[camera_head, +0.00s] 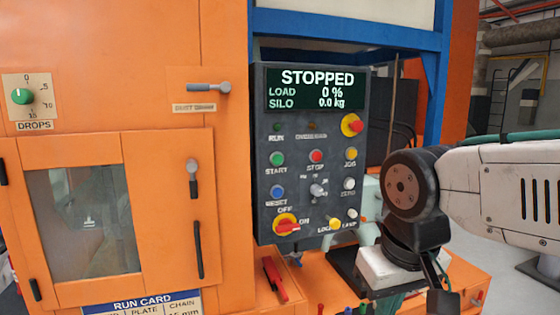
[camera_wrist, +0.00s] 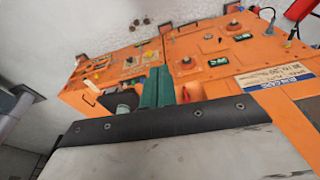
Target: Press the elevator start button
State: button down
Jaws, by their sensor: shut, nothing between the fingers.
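The green START button (camera_head: 277,158) is on the left of a dark control panel (camera_head: 262,110), below the RUN lamp. The panel display (camera_head: 317,89) reads STOPPED, load 0 %, silo 0.0 kg. The red STOP button (camera_head: 316,156) is to the right of START, and the blue RESET button (camera_head: 277,191) is below it. My gripper shows in the wrist view with its two green fingers (camera_wrist: 158,87) together and nothing between them. In the head view my wrist is right of the panel and low, apart from the buttons. I cannot make out START in the wrist view.
A yellow and red knob (camera_head: 352,125) is at the panel's upper right. A red OFF/ON switch (camera_head: 287,225) is at its lower left. A red handle (camera_head: 274,279) stands below the panel. An orange door with a window (camera_head: 85,222) is at left.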

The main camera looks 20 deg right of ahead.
aim_at(282, 158)
jog(key=w+a+r+m+t, duration=0.1)
jog(key=w+r, duration=0.3)
jog(key=w, duration=0.5)
jog(key=w+a+r+m+t, duration=0.1)
jog(key=w+r+m+t, duration=0.2)
jog(key=w, duration=0.7)
jog(key=w+a+r+m+t, duration=0.1)
jog(key=w+r+m+t, duration=0.2)
jog(key=w+r, duration=0.3)
jog(key=w, duration=0.4)
jog(key=shift+a+r+m+h, duration=0.2)
jog(key=shift+r+m+h, duration=0.1)
jog(key=shift+h, duration=0.1)
jog(key=shift+w, duration=0.15)
jog(key=shift+w, duration=4.35)
jog(key=shift+w, duration=0.35)
